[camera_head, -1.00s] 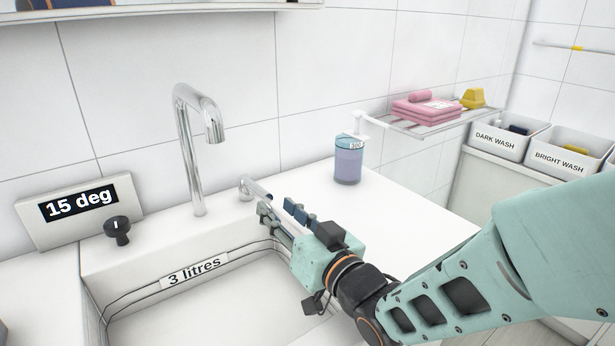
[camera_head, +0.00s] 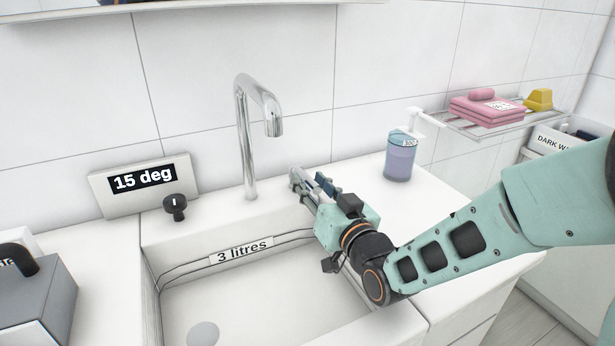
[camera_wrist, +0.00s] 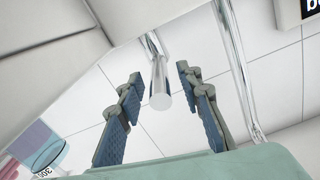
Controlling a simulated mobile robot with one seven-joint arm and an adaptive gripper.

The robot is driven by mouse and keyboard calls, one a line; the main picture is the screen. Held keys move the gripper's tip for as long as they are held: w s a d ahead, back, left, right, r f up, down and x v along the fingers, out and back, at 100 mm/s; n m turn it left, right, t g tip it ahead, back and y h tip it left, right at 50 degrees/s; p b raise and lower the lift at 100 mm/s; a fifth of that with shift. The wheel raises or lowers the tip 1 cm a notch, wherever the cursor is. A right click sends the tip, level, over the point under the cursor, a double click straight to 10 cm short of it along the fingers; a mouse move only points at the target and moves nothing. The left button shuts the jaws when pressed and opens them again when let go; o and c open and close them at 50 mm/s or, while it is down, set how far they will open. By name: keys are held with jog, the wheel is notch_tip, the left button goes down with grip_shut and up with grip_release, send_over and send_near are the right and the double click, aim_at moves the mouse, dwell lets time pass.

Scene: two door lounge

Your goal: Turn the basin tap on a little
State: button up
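The basin tap has a tall chrome spout (camera_head: 246,140) curving over the white basin (camera_head: 270,290); no water shows under it. Its chrome lever (camera_wrist: 160,88) points between my fingers in the wrist view, with a gap on each side. In the head view my gripper hides most of the lever. My gripper (camera_head: 301,180) is open, with its fingertips at the lever just right of the spout's foot. Its blue-padded fingers also show in the wrist view (camera_wrist: 159,74).
A display (camera_head: 144,180) reading "15 deg" and a black knob (camera_head: 174,207) stand left of the spout. A soap dispenser (camera_head: 400,158) stands on the counter at right. A grey box (camera_head: 40,300) is at far left. A "3 litres" label (camera_head: 241,250) marks the basin wall.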

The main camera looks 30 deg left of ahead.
jog(key=shift+x, duration=1.45)
grip_shut()
